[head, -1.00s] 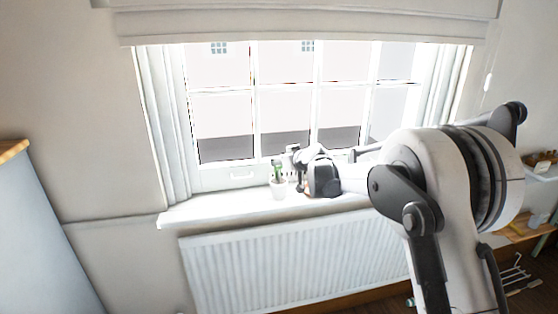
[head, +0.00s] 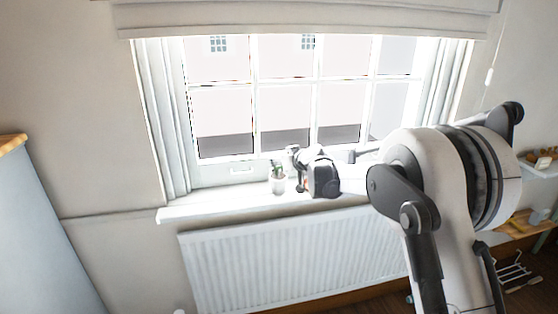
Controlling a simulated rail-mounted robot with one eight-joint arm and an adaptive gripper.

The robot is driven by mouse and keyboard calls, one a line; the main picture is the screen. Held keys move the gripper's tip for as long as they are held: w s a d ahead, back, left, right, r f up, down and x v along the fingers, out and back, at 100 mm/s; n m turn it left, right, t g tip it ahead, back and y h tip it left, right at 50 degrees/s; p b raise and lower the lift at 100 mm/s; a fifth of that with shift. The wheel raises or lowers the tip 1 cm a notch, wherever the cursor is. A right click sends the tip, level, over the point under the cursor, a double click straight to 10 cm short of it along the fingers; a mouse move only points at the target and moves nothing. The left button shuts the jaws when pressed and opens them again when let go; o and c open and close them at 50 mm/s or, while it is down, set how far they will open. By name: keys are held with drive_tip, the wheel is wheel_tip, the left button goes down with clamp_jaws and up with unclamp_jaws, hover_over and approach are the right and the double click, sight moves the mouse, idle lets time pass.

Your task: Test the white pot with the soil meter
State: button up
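The white windowsill (head: 205,211) is clear left of the pot. A white radiator (head: 290,258) is below it and the window (head: 285,105) behind. A blue-grey cabinet (head: 40,235) stands at far left. A shelf (head: 541,169) with small objects is at far right.

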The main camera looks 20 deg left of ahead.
drive_tip(key=shift+f+b, duration=0.45)
drive_tip(key=shift+f, duration=0.3)
drive_tip(key=o, duration=1.2)
drive_tip(key=v, duration=1.2)
